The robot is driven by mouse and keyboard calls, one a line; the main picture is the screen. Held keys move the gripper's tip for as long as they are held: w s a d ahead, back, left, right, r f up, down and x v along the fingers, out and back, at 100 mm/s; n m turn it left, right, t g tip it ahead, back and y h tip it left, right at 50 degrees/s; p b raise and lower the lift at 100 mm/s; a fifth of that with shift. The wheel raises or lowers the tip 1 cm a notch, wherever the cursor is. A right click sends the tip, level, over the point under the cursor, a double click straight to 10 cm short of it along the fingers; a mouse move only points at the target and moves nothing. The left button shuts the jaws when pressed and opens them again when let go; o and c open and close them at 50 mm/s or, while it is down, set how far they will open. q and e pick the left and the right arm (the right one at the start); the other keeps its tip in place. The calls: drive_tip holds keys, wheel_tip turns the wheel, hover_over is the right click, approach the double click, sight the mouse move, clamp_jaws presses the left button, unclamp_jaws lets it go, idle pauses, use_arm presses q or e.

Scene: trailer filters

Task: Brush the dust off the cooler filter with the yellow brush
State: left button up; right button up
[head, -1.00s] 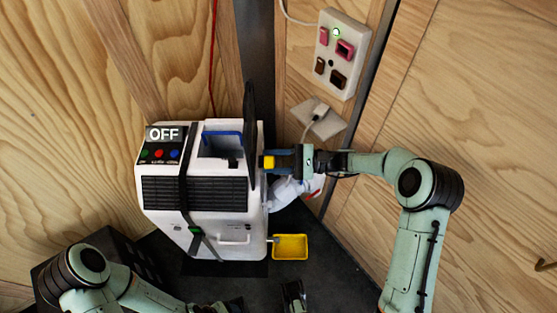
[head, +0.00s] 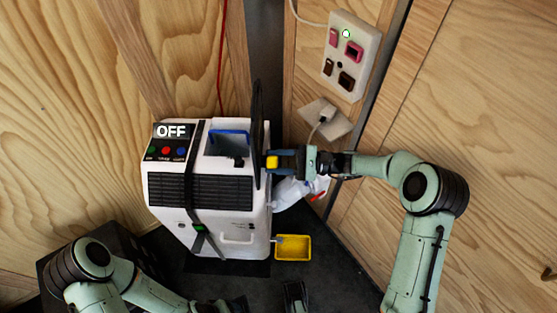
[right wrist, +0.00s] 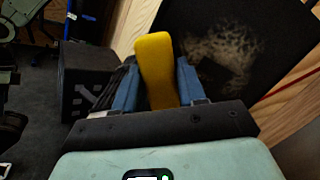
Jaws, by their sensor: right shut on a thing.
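The cooler (head: 222,190) is a white box with black grilles and an "OFF" display. The cooler filter (head: 258,125) is a thin black panel, seen edge-on, upright at the cooler's right side. In the right wrist view its dark face (right wrist: 285,45) carries a pale, patchy dust area (right wrist: 222,52). My right gripper (head: 283,162) is shut on the yellow brush (head: 271,162), just right of the filter; I cannot tell whether they touch. The brush (right wrist: 157,70) sits between blue fingers in the wrist view; its far end is hidden. My left gripper is low in the head view, cut off and unclear.
A yellow tray (head: 293,248) lies on the dark floor right of the cooler. A white bag-like object (head: 292,193) is partly behind my right wrist. A wall box with switches (head: 350,55) and a plugged socket (head: 324,118) are on the right. Wooden walls close in the corner.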

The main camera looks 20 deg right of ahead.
drive_tip(key=shift+w+a, duration=0.15)
drive_tip(key=shift+a, duration=0.35)
